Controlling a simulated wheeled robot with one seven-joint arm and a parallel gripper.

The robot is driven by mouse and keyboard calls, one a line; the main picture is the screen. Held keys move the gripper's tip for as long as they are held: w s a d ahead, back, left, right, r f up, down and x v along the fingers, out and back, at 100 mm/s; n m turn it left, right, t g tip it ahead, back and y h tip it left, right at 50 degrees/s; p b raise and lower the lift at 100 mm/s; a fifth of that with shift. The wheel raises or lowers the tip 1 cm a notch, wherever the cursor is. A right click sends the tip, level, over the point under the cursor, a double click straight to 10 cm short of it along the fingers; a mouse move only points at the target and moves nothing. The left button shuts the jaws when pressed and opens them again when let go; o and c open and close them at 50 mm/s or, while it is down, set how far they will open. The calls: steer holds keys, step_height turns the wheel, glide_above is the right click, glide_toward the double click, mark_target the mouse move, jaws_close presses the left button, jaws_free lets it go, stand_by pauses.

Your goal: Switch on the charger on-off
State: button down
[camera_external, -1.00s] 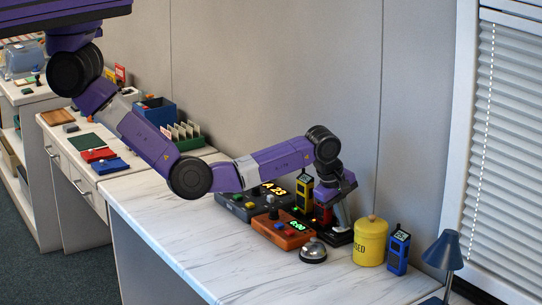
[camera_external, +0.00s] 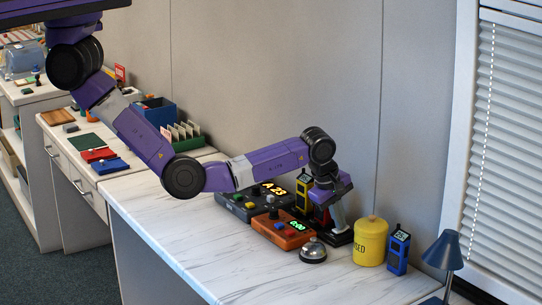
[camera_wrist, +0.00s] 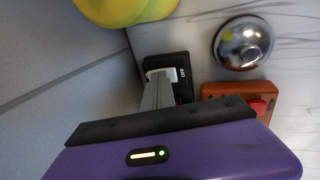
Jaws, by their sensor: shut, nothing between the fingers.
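The black charger (camera_external: 340,238) sits on the white marble counter near the wall, behind the orange box. In the wrist view the charger (camera_wrist: 181,61) shows a white "OFF" marking; the switch itself is largely hidden behind my fingers, so its position cannot be told. My gripper (camera_external: 341,222) points down over the charger, shut and empty. In the wrist view my gripper's fingertips (camera_wrist: 158,78) are right beside the "OFF" marking. Whether they touch the charger cannot be told.
An orange box (camera_external: 284,230), a dark box (camera_external: 243,200) reading "A 23", and a silver bell (camera_external: 313,252) stand close by. A yellow radio (camera_external: 303,188) is behind. A yellow canister (camera_external: 370,242) and blue radio (camera_external: 398,250) stand to the right. The front counter is clear.

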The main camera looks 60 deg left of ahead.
mark_target(335, 230)
steer(key=shift+r, duration=0.1)
steer(key=shift+s+r+p, duration=0.1)
steer(key=shift+r+p, duration=0.2)
steer(key=shift+p, duration=0.2)
steer(key=p+v, duration=0.3)
steer(key=p, duration=0.1)
steer(key=shift+s+r, duration=0.1)
steer(key=shift+r, duration=0.3)
steer(key=b+v, duration=0.1)
steer(key=v, duration=0.8)
steer(key=shift+s, duration=0.2)
steer(key=shift+w+b, duration=0.1)
steer(key=shift+b, duration=0.35)
steer(key=b, duration=0.3)
steer(key=w+b, duration=0.1)
steer(key=b, duration=0.2)
steer(key=shift+w+r, duration=0.1)
steer(key=shift+r, duration=0.2)
